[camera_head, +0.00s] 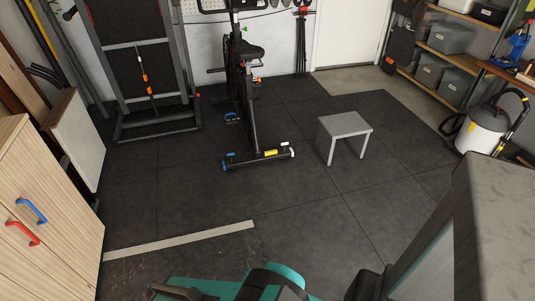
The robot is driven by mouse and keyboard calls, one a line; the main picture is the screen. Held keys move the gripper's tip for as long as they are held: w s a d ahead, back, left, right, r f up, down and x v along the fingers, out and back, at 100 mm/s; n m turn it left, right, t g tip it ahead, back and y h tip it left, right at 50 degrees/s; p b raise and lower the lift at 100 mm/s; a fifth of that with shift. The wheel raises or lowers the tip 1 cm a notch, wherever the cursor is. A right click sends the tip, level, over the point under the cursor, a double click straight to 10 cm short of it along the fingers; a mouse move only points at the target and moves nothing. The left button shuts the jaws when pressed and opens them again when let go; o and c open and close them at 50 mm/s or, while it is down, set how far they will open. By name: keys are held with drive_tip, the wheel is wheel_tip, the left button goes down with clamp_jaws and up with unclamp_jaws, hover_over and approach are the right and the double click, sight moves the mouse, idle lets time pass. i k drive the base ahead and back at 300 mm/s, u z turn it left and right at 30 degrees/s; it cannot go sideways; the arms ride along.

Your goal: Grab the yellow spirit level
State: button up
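I cannot make out a yellow spirit level for certain in the head view. A long thin yellow strip (40,30) leans at the upper left among other long pieces; I cannot tell what it is. A small yellow patch shows low on the exercise bike's foot. Teal and black parts of my own arm show at the bottom edge. My gripper cannot be seen.
A grey stool (345,126) stands on the dark mat floor. An exercise bike (248,110) and a folded treadmill (128,60) stand behind. A wooden cabinet (45,200) is left; a vacuum (483,128) and shelves (450,50) are right. Floor between cabinet and stool is mostly clear.

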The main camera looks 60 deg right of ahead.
sight(274, 152)
drive_tip(key=z, duration=0.05)
drive_tip(key=i, duration=1.05)
drive_tip(key=z, duration=0.55)
drive_tip(key=i, duration=0.75)
drive_tip(key=z, duration=1)
drive_tip(key=i, duration=0.85)
drive_tip(key=z, duration=0.4)
